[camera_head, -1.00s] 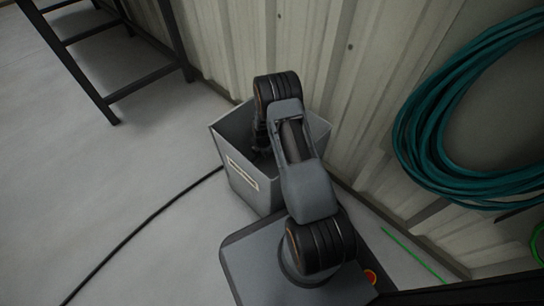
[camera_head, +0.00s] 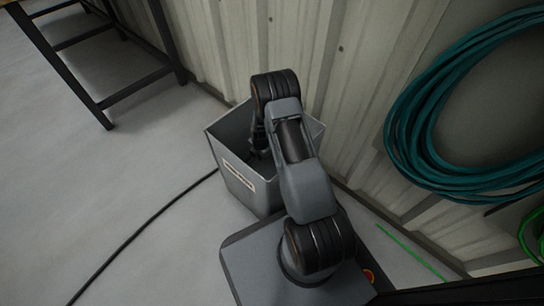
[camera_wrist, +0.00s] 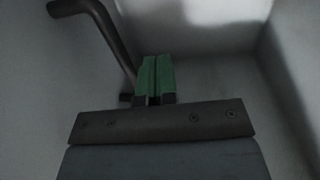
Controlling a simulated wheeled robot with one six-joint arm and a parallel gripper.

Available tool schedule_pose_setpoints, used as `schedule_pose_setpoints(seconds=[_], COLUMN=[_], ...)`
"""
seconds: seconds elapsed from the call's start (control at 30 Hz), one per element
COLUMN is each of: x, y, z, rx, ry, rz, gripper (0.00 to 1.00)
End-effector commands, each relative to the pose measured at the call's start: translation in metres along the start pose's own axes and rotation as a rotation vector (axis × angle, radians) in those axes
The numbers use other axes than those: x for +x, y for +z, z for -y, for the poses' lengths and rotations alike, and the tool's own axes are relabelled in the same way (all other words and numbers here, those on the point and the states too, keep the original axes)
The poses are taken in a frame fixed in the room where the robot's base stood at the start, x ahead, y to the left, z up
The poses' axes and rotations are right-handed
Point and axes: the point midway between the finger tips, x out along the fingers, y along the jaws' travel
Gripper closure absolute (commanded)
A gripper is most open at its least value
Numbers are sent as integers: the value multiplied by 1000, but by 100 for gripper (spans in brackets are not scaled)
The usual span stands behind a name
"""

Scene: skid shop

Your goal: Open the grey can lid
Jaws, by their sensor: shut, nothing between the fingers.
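The grey can (camera_head: 245,186) is a square bin with a pale label on its front, beside the wall. Its top looks open and its inner walls show; I cannot make out a separate lid. My arm bends over the can, and my gripper (camera_head: 258,152) points down inside the rim, partly hidden by the arm. In the wrist view, the green fingers of my gripper (camera_wrist: 155,68) are together with nothing between them. Pale grey surfaces surround them. A dark bent bar (camera_wrist: 108,35) runs from the upper left down beside the fingers; I cannot tell whether it touches them.
A corrugated wall (camera_head: 225,45) stands close behind the can. A teal hose coil (camera_head: 405,125) hangs at the right. A black cable (camera_head: 140,230) crosses the floor at the left. A dark metal frame (camera_head: 95,60) stands at the upper left. The floor between is clear.

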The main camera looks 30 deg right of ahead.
Motion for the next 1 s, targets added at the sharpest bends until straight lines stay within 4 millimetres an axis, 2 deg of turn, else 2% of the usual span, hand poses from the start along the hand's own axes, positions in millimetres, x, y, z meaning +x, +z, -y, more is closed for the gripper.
schedule_pose_setpoints(seconds=[0.03,0.2,0.5,0.7,0.87,0.97,1.0], x=[-13,-36,-63,-70,-78,-108,-128], y=[-1,0,2,2,1,-1,-2], z=[5,33,71,81,80,73,68], rx=[-2,0,5,0,7,55,89], ry=[-1,0,0,0,2,13,20], rz=[-1,0,0,0,1,5,6], gripper=[100,100,100,100,100,100,100])
